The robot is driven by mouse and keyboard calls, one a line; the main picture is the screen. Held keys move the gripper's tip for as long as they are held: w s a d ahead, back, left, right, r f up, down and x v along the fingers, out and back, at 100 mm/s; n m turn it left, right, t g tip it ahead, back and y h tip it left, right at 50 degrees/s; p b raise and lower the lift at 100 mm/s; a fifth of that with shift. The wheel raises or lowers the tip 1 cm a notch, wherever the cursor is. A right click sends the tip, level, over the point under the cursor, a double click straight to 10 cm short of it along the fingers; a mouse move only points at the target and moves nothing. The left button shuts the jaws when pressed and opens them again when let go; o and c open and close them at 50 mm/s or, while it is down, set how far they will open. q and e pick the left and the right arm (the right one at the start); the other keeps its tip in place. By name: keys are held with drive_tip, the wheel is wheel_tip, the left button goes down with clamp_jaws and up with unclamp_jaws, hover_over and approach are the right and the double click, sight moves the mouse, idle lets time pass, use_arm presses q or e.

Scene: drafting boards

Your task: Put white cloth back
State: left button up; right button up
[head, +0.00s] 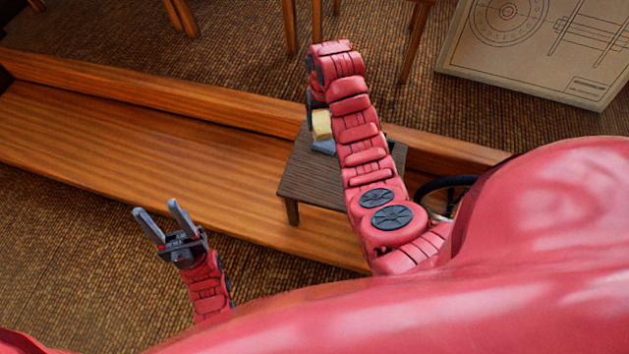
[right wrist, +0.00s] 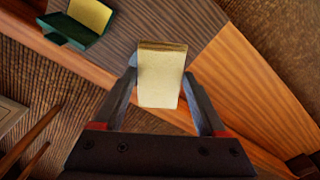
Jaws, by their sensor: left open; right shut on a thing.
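My right gripper (right wrist: 160,78) is shut on a pale cream, block-shaped thing (right wrist: 159,95), which I take for the white cloth. It stands up between the two fingers in the right wrist view. In the head view it shows as a cream patch (head: 321,125) beside my right arm, over a small dark wooden table (head: 305,184). My right arm hides most of that gripper there. A blue-grey thing (head: 325,146) shows just below the cream one, partly hidden. My left gripper (head: 159,212) is open and empty, away from the table at lower left.
A green holder (right wrist: 75,36) with a yellow thing (right wrist: 90,14) in it is at upper left in the right wrist view. A drawing board (head: 540,45) is at upper right. Wooden legs stand at the back.

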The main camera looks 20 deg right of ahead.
drive_tip(key=s+f+n+b, duration=0.2)
drive_tip(key=s+f, duration=0.5)
drive_tip(key=s, duration=0.3)
drive_tip(key=s+f+n+b, duration=0.1)
drive_tip(key=s+f, duration=0.6)
drive_tip(key=s, duration=0.4)
drive_tip(key=w, duration=0.2)
drive_tip(key=w+a+b, duration=0.1)
drive_tip(key=w, duration=0.1)
drive_tip(key=w+a+f, duration=0.1)
drive_tip(key=w, duration=0.1)
drive_tip(key=shift+w, duration=0.1)
drive_tip(key=w, duration=0.3)
drive_tip(key=w+a, duration=0.1)
drive_tip(key=w, duration=0.2)
drive_tip(key=w+a, duration=0.1)
drive_tip(key=w, duration=0.2)
drive_tip(key=shift+w+f, duration=0.15)
drive_tip(key=shift+f, duration=0.2)
drive_tip(key=shift+a+f+p, duration=0.1)
drive_tip(key=shift+f+p, duration=0.35)
drive_tip(key=shift+f, duration=1.35)
